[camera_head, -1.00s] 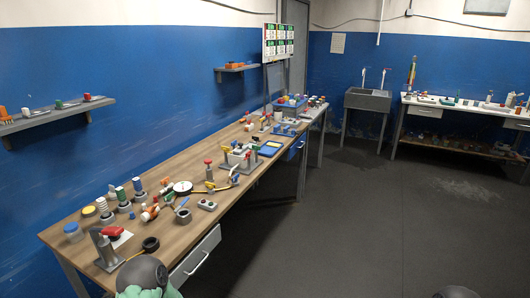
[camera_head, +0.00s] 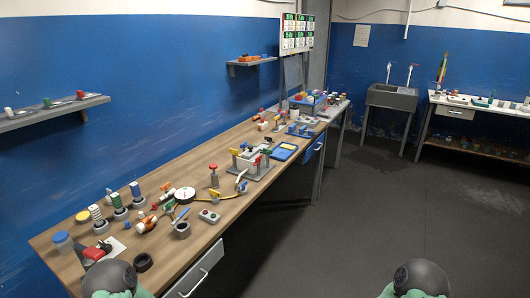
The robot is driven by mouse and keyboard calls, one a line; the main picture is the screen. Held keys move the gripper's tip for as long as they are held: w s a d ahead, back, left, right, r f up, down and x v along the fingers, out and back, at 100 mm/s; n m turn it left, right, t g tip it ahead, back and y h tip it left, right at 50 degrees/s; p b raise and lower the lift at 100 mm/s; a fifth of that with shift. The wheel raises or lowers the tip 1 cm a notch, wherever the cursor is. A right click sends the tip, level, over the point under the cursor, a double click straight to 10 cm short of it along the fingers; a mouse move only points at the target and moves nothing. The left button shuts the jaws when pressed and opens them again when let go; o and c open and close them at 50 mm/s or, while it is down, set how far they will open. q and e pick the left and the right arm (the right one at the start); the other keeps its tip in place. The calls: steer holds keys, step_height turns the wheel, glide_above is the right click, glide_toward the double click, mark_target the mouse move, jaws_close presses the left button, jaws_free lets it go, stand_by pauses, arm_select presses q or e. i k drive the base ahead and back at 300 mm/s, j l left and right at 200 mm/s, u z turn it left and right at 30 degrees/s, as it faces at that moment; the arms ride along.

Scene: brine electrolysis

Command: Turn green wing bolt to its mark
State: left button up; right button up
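My arms show only as dark rounded parts with mint-green pieces at the bottom edge, left and right of centre. Neither gripper's fingers are in view.
Capped cylinders (camera_head: 97,219), a round dial (camera_head: 185,193) and a red-topped post (camera_head: 214,176) crowd the bench's near half. A drawer (camera_head: 198,272) faces the open floor (camera_head: 340,235). A sink (camera_head: 391,97) and a second bench (camera_head: 480,112) stand at the back right.

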mark_target(267, 151)
steer(key=u, duration=0.5)
steer(key=i+l+u, duration=0.2)
steer(key=u, duration=0.2)
steer(key=i+l+u, duration=0.1)
steer(key=l+u, duration=0.3)
steer(key=i+l+u, duration=0.1)
steer(key=l+u, duration=0.65)
